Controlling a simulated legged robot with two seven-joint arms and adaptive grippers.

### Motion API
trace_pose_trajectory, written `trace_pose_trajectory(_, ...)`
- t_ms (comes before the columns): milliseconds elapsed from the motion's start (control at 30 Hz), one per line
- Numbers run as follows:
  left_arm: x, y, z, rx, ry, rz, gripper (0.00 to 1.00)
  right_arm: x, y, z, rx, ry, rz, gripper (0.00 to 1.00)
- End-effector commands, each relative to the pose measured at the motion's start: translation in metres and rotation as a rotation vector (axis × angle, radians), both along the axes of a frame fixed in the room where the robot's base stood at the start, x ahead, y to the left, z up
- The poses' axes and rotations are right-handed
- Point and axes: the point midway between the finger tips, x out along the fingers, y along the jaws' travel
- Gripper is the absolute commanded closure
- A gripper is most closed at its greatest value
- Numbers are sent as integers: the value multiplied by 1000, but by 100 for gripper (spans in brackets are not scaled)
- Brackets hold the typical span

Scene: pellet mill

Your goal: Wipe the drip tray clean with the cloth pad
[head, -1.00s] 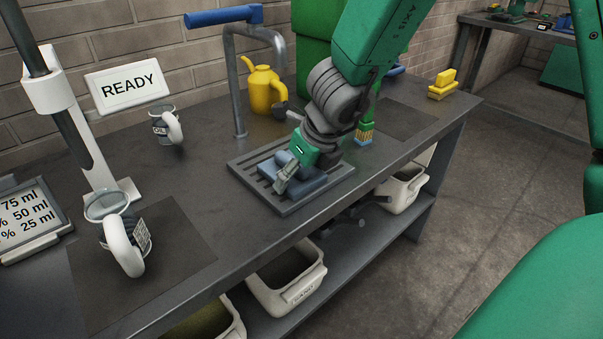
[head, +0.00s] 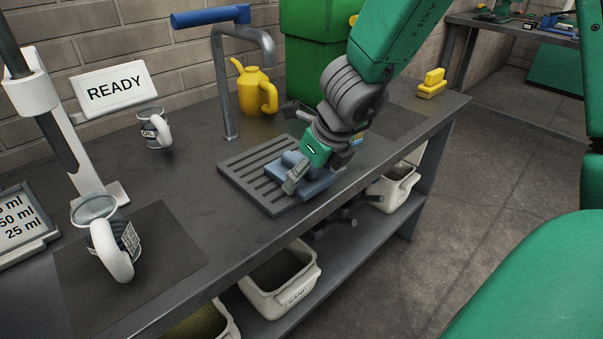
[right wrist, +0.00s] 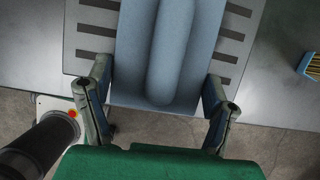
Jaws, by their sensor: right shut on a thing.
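The grey slotted drip tray (head: 250,184) lies on the bench below the tap. The blue cloth pad (head: 318,184) rests on the tray's right part, its raised grip ridge showing in the right wrist view (right wrist: 173,50). My right gripper (head: 292,184) is shut on the pad, a finger on each side of it in the right wrist view (right wrist: 165,108). The tray's slots show on both sides of the pad there. The left part of the tray is uncovered, and I see no clear dirt on it. My left gripper is not in view.
A tap (head: 228,90) with a blue handle stands behind the tray, with a yellow oil can (head: 251,92) beside it. Two mugs, an oil mug (head: 154,128) and a nearer one (head: 108,238), stand left. White bins (head: 275,284) sit on the shelf below.

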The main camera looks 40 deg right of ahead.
Motion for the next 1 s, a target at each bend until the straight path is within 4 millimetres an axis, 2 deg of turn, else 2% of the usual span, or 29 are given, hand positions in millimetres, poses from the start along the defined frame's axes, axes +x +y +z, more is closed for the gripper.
trace_pose_trajectory(167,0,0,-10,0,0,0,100,-18,-1,-2,1,1,-1,76)
trace_pose_trajectory(367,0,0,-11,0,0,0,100,-23,-1,-1,0,1,0,76)
trace_pose_trajectory(767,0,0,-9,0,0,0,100,-22,-1,0,0,2,-1,76)
trace_pose_trajectory(1000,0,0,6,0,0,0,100,-2,-11,2,1,3,-1,76)
